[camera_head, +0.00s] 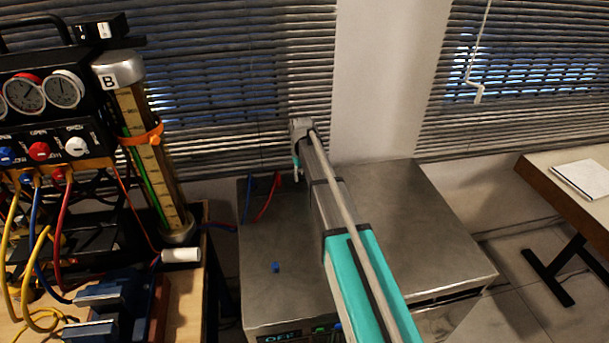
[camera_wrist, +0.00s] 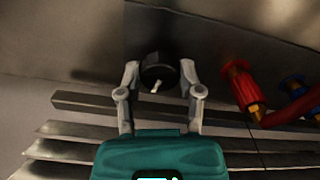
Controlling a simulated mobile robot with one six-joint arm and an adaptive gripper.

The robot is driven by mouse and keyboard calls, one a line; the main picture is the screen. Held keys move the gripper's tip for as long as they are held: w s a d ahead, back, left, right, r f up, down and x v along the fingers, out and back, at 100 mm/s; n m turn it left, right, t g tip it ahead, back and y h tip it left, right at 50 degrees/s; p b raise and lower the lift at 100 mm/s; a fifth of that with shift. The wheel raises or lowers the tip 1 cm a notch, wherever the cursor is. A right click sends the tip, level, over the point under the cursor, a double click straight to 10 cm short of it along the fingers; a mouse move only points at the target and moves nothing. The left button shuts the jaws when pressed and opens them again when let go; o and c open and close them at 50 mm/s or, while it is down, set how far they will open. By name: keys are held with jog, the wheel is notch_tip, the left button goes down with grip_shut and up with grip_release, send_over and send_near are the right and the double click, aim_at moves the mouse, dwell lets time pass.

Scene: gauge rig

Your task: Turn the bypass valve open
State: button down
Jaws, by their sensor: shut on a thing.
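In the wrist view, a round black knob (camera_wrist: 159,70) with a short white mark on its face sits against a dark metal face; I take it for the bypass valve. My gripper (camera_wrist: 159,78) has a finger on each side of the knob and is shut on it. The white mark is slanted, and no open or closed lettering is readable. In the head view, the knob is hidden, and my arm reaches across the metal cabinet (camera_head: 410,230) to its far side.
Red (camera_wrist: 240,85) and blue (camera_wrist: 292,84) hose fittings sit right of the knob. A small blue piece (camera_head: 276,267) lies on the cabinet top. The gauge panel (camera_head: 40,120) and tall column B (camera_head: 150,150) stand left. A table (camera_head: 560,170) stands right.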

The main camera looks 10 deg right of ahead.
jog(key=shift+s+n, duration=0.2)
jog(key=shift+n, duration=1)
jog(key=shift+c, duration=1.3)
grip_release()
jog(key=shift+w, duration=0.1)
jog(key=shift+r, duration=0.1)
